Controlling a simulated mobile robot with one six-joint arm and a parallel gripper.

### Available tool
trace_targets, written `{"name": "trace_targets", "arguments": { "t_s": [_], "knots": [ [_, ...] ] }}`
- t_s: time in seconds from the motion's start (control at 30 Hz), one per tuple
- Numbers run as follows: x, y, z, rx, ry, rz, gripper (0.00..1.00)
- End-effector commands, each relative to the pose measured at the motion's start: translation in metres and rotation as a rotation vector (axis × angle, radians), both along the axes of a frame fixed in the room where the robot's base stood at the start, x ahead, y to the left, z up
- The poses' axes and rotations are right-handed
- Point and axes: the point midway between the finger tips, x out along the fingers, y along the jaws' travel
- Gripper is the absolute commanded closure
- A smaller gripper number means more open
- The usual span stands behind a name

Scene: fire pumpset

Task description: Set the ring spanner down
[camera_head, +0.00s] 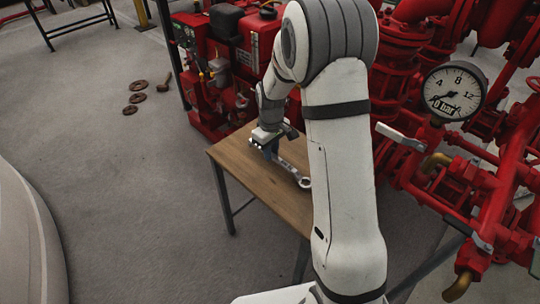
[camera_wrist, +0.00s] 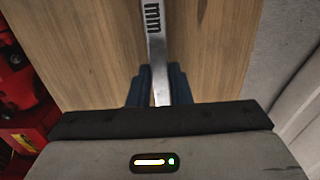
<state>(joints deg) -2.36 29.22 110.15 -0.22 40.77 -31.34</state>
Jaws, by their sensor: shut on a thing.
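The ring spanner (camera_head: 292,171) is a silver bar with a ring at its near right end, over the wooden table in the head view. My gripper (camera_head: 270,147) is at the spanner's far left end. In the wrist view the spanner's shank (camera_wrist: 155,45) runs up the picture, with dark marks on it. The blue fingers of my gripper (camera_wrist: 157,88) are closed on the shank from both sides. I cannot tell whether the spanner touches the table. Its ring is out of the wrist view.
The wooden table (camera_head: 240,168) has a bare top around the spanner. Red pump pipework (camera_head: 400,150) with a pressure gauge (camera_head: 454,93) stands to the right. A red engine unit (camera_head: 215,75) stands behind the table. Several rusty rings (camera_head: 138,98) lie on the floor at left.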

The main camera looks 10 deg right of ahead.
Motion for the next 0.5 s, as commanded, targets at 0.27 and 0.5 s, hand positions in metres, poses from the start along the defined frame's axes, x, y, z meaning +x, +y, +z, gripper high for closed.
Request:
{"name": "trace_targets", "arguments": {
  "t_s": [0.27,0.5],
  "knots": [
    [0.0,-0.0001,-0.0123,0.0,-0.001,-0.001,1.0],
    [-0.0002,-0.0002,-0.0153,0.0,0.0,-0.001,0.77]
  ]
}}
